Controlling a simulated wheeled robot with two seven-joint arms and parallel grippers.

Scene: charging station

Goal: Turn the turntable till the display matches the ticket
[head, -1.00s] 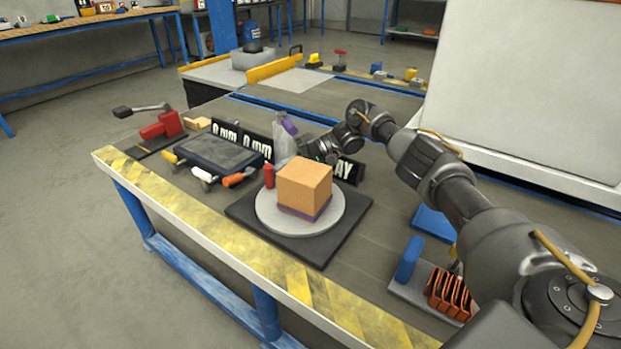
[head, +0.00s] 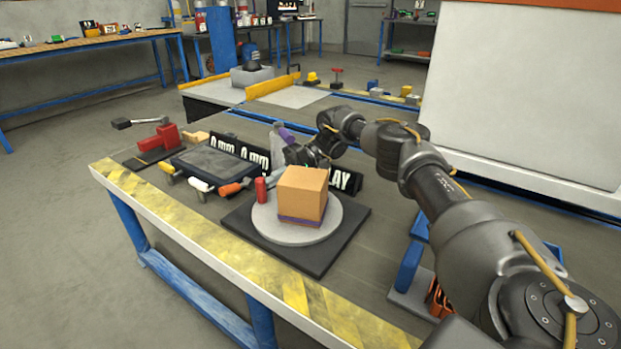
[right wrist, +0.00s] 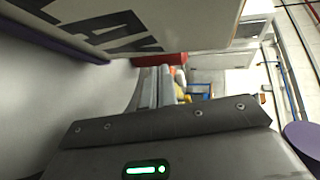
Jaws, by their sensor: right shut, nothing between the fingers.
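The turntable is a pale round disc (head: 270,229) on a black square base (head: 340,245). A tan box with a purple lower band (head: 300,194) stands on it. A short red peg (head: 261,190) stands at the disc's left edge. My right gripper (head: 287,165) is behind the box, partly hidden by it, shut and empty; I cannot tell whether it touches. In the right wrist view a pale face of the box with large dark letters (right wrist: 120,30) is close to the gripper. I cannot make out a ticket. My left gripper is out of view.
Black signs with white letters (head: 238,146) stand behind the turntable. A dark tablet-like panel with coloured handles (head: 212,160) and a red clamp (head: 160,140) are at left. A blue-handled fixture (head: 409,265) is under my right arm. The striped front edge is clear.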

